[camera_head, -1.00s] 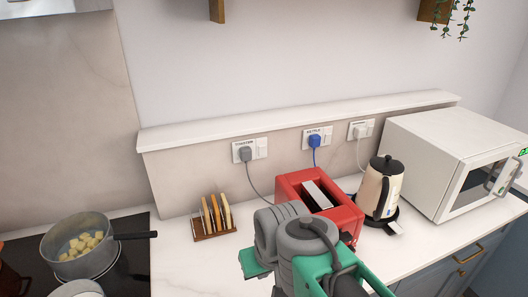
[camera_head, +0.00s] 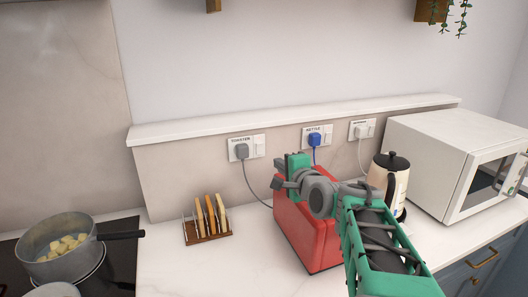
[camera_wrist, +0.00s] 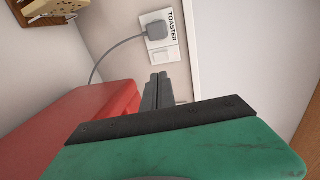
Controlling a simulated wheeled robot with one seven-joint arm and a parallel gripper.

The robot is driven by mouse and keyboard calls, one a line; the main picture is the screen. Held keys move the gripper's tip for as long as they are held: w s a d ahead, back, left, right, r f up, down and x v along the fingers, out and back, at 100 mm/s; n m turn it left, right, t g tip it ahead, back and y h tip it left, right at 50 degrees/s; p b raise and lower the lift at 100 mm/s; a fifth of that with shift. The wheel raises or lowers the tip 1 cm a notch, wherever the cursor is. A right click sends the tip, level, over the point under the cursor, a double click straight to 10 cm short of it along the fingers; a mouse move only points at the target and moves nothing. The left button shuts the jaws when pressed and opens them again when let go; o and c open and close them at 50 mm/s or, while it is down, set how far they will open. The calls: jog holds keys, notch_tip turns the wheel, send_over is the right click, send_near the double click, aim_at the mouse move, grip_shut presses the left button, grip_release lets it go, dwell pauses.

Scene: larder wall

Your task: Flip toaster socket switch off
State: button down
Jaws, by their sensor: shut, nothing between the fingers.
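The toaster socket (camera_head: 247,147) is a white wall plate labelled TOASTER, left of the other sockets. A grey plug (camera_head: 241,151) sits in its left part and the switch (camera_head: 260,145) is on its right side. In the wrist view the socket (camera_wrist: 161,35) appears turned sideways, with the plug (camera_wrist: 156,31) above the switch (camera_wrist: 165,56). My gripper (camera_head: 278,184) is in front of the wall above the red toaster (camera_head: 305,235), below and apart from the socket. In the wrist view its fingers (camera_wrist: 160,80) are shut together and empty, pointing toward the wall beside the switch.
The KETTLE socket (camera_head: 317,138) with a blue plug and a third socket (camera_head: 361,131) are to the right. A kettle (camera_head: 387,182) and microwave (camera_head: 455,165) stand at right. A toast rack (camera_head: 208,222) and a pan (camera_head: 62,247) are at left. A ledge (camera_head: 300,115) runs above the sockets.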

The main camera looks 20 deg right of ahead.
aim_at(260, 146)
jog(key=w+p, duration=0.1)
jog(key=w, duration=0.3)
jog(key=w+f+p, duration=0.1)
jog(key=w, duration=0.3)
jog(key=w+p, duration=0.1)
jog(key=w, duration=0.3)
jog(key=shift+w+f, duration=0.25)
jog(key=shift+w, duration=0.45)
jog(key=shift+w, duration=0.15)
jog(key=shift+w+r, duration=0.2)
jog(key=shift+w, duration=0.05)
jog(key=shift+s+b, duration=0.15)
jog(key=shift+b, duration=0.15)
jog(key=shift+s+d, duration=0.2)
jog(key=shift+s, duration=0.15)
jog(key=s+r+b, duration=0.3)
jog(key=s+r, duration=0.1)
jog(key=s, duration=0.8)
jog(key=shift+a+r, duration=0.15)
jog(key=shift+r, duration=0.2)
